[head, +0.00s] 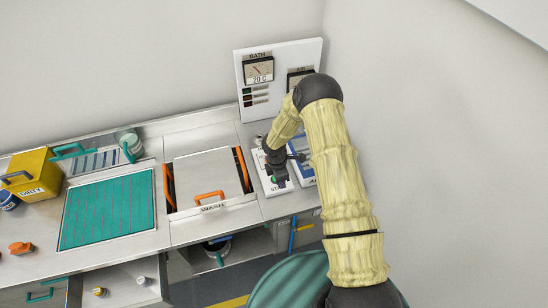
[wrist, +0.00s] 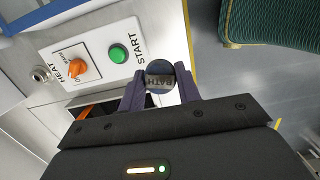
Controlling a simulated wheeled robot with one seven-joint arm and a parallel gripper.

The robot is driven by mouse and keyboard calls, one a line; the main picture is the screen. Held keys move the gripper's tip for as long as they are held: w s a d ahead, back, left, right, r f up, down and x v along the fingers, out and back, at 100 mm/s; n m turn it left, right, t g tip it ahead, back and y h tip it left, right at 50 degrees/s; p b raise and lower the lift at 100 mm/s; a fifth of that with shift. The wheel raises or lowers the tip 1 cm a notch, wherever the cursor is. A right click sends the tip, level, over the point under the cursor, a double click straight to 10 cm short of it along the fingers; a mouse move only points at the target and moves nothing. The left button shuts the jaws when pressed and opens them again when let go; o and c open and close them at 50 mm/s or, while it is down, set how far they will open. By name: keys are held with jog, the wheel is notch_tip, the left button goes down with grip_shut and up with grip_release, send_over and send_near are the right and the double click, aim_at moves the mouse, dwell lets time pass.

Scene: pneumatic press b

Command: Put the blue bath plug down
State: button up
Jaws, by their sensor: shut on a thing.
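In the head view my gripper (head: 278,168) is over the START panel at the right end of the counter. The plug cannot be made out there, and my arm covers part of that area.
The white START panel (wrist: 101,38) carries a green button (wrist: 118,54) and an orange HEAT knob (wrist: 78,68). A lidded WASH basin (head: 203,174) with orange handles is left of it. A gauge board (head: 284,50) stands behind. Open drawers and a green round seat (head: 290,285) are in front.

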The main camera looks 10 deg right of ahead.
jog(key=s+d+f+m+b, duration=0.2)
jog(key=s+f+m+b, duration=0.1)
jog(key=f+m, duration=0.3)
jog(key=s+d+f+m+g+y+b, duration=0.1)
jog(key=s+d+f+m+b, duration=0.1)
jog(key=s+f+m+b, duration=0.2)
jog(key=s+d+f+m+g+b, duration=0.1)
jog(key=s+f+m+b, duration=0.3)
jog(key=f+m, duration=0.6)
jog(key=shift+d+f+b, duration=0.4)
jog(key=shift+d+b, duration=0.3)
jog(key=shift+d, duration=0.15)
